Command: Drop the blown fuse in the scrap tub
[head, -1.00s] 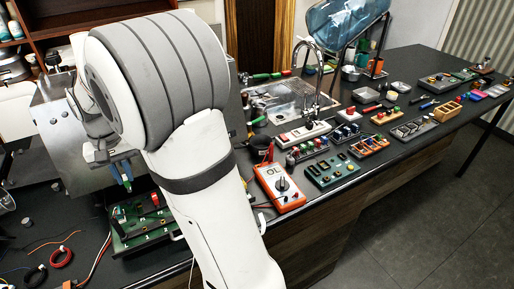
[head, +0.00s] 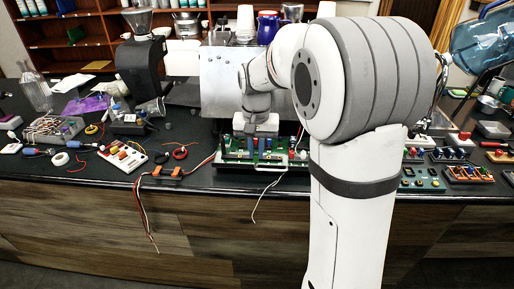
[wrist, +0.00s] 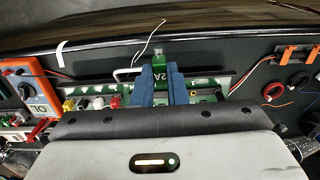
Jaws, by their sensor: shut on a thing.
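My gripper (wrist: 161,78) has blue fingers and points down over the green circuit board (wrist: 205,92). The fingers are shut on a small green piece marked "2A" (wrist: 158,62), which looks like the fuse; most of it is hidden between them. I cannot tell whether it is clear of the board. In the head view my gripper (head: 251,146) shows at the board (head: 283,160), in front of a metal-panelled machine (head: 222,82). I cannot make out the scrap tub in either current view.
An orange meter (wrist: 38,93) lies left of the board in the wrist view. In the head view a white switch strip (head: 122,156), an orange wire block (head: 167,173) and loose wires lie to the left. My arm hides part of the bench to the right.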

